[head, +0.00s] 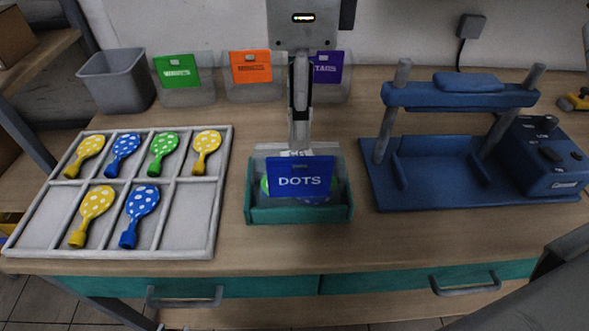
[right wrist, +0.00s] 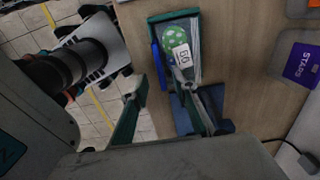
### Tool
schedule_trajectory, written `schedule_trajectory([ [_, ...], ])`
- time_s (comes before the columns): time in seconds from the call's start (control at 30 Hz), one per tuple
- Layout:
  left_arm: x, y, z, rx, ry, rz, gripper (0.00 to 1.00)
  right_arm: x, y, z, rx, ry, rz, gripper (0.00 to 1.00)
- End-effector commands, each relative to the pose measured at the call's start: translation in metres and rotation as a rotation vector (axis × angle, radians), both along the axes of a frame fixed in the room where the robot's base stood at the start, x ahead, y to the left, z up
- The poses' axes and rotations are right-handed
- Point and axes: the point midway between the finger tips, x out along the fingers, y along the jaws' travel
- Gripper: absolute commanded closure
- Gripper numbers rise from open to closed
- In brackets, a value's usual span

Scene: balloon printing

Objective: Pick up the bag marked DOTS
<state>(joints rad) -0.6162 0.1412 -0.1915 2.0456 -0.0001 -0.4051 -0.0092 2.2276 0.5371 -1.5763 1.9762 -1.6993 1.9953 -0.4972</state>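The bag marked DOTS (head: 300,181) has a blue card front with white letters. It stands in a small teal tray (head: 300,214) in the middle of the table. In the right wrist view the bag (right wrist: 177,37) shows a green dotted balloon and a white tag. My right gripper (head: 300,138) comes down from the top of the head view, with its fingers seen edge-on just above and behind the card. In the right wrist view its two fingers (right wrist: 154,76) are spread apart, with nothing held between them. My left gripper is out of view.
A compartment tray (head: 191,216) of dotted balloons lies left. A blue press (head: 440,174) stands right. Behind are a grey bin (head: 118,82) and the green WAVES (head: 177,72), orange (head: 250,67) and purple STARS (head: 328,68) bags. Bare table surrounds the teal tray.

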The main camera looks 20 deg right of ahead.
Motion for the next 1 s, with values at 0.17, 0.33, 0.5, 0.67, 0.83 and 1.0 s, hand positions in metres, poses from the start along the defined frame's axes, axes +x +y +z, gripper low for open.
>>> schedule_trajectory([
  [0.17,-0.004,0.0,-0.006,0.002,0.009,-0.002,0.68,0.0,-0.002,-0.018,-0.008,0.0,-0.002,0.72],
  [0.33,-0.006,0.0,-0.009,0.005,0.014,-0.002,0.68,0.0,-0.002,-0.03,-0.006,-0.002,-0.002,0.72],
  [0.5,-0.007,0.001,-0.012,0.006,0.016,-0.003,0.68,-0.002,-0.003,-0.05,-0.006,0.002,-0.001,0.72],
  [0.67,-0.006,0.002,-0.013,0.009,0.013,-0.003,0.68,-0.002,-0.003,-0.073,-0.005,0.0,-0.001,0.72],
  [0.83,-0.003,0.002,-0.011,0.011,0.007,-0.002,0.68,-0.002,-0.002,-0.077,-0.004,-0.003,-0.002,0.72],
  [1.0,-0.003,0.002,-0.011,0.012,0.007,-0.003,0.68,-0.002,-0.002,-0.076,-0.004,-0.003,-0.002,0.88],
])
